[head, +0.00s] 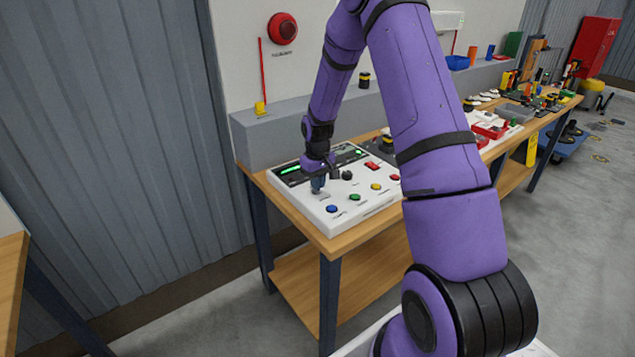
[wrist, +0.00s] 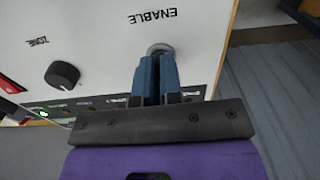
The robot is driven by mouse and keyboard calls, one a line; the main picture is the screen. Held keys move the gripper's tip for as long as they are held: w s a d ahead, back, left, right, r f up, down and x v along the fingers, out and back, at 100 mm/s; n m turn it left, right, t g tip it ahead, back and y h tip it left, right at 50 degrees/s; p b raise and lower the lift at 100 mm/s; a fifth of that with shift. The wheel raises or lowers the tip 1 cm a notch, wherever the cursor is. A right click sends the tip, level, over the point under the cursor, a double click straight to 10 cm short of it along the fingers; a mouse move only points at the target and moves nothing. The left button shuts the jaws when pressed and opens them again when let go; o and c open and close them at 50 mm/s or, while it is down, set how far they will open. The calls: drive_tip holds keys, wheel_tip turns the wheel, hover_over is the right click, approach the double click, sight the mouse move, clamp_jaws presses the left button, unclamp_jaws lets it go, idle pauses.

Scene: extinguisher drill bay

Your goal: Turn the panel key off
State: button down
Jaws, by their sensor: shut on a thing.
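The white control panel (head: 290,200) lies on the wooden workbench in the head view and fills much of the wrist view (wrist: 100,25). The key switch shows as a round metal collar (wrist: 160,47) beside the word ENABLE in the wrist view. My gripper (head: 318,187) is down at the panel's left part. In the wrist view its blue fingers (wrist: 156,65) are closed together over the collar, shut on the panel key. The key itself is hidden between the fingers, so its angle cannot be told.
A black knob (head: 347,174) labelled ZONE in the wrist view (wrist: 62,75) is close beside my gripper. Blue (head: 331,208), green (head: 354,197) and yellow (head: 375,186) buttons line the panel's front. A grey ledge (head: 262,140) stands behind. Several objects crowd the bench farther right.

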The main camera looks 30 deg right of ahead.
drive_tip(key=c, duration=1.3)
unclamp_jaws()
drive_tip(key=shift+r, duration=0.15)
wheel_tip(320, 180, up, 11)
drive_tip(key=shift+f, duration=0.2)
drive_tip(key=shift+r, duration=0.1)
drive_tip(key=s+a+r+t, duration=0.1)
drive_tip(key=s+a+r, duration=0.5)
drive_tip(key=r, duration=0.4)
drive_tip(key=s+a+r+t, duration=0.2)
drive_tip(key=s+a+r, duration=0.2)
drive_tip(key=s+r, duration=0.5)
drive_tip(key=s+a+r, duration=0.1)
drive_tip(key=s, duration=0.5)
drive_tip(key=s+a+r+t, duration=0.1)
drive_tip(key=s+a+r, duration=0.1)
drive_tip(key=s, duration=0.4)
drive_tip(key=s+a+r+t, duration=0.1)
drive_tip(key=s+a+r, duration=0.1)
drive_tip(key=s, duration=0.5)
drive_tip(key=shift+a+m, duration=0.2)
drive_tip(key=shift+m, duration=0.1)
